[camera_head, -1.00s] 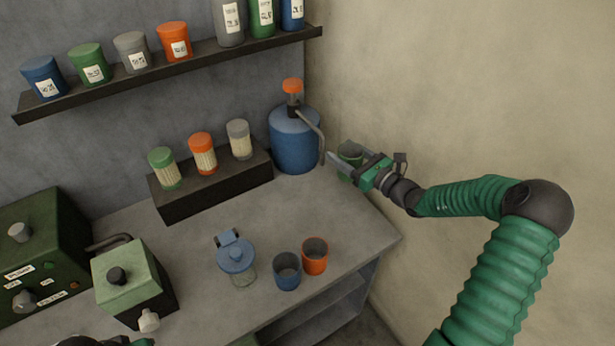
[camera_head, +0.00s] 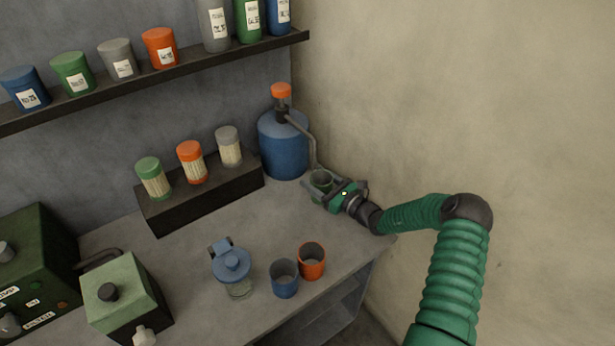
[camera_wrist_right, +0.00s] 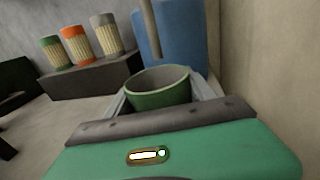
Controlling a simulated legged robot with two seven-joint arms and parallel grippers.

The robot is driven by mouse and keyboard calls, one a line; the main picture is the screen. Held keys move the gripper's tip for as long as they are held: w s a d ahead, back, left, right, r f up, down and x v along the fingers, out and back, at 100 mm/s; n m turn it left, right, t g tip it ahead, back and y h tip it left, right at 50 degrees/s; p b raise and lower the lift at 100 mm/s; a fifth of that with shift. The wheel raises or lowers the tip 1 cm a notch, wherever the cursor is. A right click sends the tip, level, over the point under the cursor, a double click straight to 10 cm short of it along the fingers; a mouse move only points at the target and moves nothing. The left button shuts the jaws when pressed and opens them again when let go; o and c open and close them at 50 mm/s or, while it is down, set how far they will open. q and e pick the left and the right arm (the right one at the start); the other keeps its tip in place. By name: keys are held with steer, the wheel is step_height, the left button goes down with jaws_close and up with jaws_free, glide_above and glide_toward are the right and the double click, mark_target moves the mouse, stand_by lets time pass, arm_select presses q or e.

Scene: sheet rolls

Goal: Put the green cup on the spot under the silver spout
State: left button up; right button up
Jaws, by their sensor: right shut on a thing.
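The green cup (camera_head: 321,182) is upright between the fingers of my right gripper (camera_head: 318,184), which is shut on it. The cup also shows in the right wrist view (camera_wrist_right: 158,88), its open rim facing up. The silver spout (camera_head: 309,140) curves down from the blue dispenser (camera_head: 283,148), and its lower end is just above and behind the cup. In the right wrist view the spout (camera_wrist_right: 150,25) comes down near the cup's far rim. I cannot tell whether the cup's base touches the counter. The spot under the spout is hidden. My left gripper is not in view.
A blue cup (camera_head: 284,282), an orange cup (camera_head: 312,264) and a blue-lidded jar (camera_head: 232,268) stand near the counter's front. A dark block (camera_head: 200,200) holding shakers is left of the dispenser. The wall (camera_head: 480,120) is close on the right.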

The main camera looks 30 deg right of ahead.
mark_target(315, 181)
steer(key=w, duration=0.1)
steer(key=w+f, duration=0.1)
steer(key=w, duration=0.2)
steer(key=shift+a+f, duration=0.2)
steer(key=shift+f, duration=0.05)
steer(key=shift+d+f, duration=0.15)
steer(key=shift+f, duration=0.05)
steer(key=shift+c, duration=0.9)
steer(key=shift+s+r, duration=0.1)
steer(key=o, duration=1.8)
steer(key=shift+a, duration=0.2)
steer(key=shift+d+r, duration=0.1)
steer(key=v, duration=1.2)
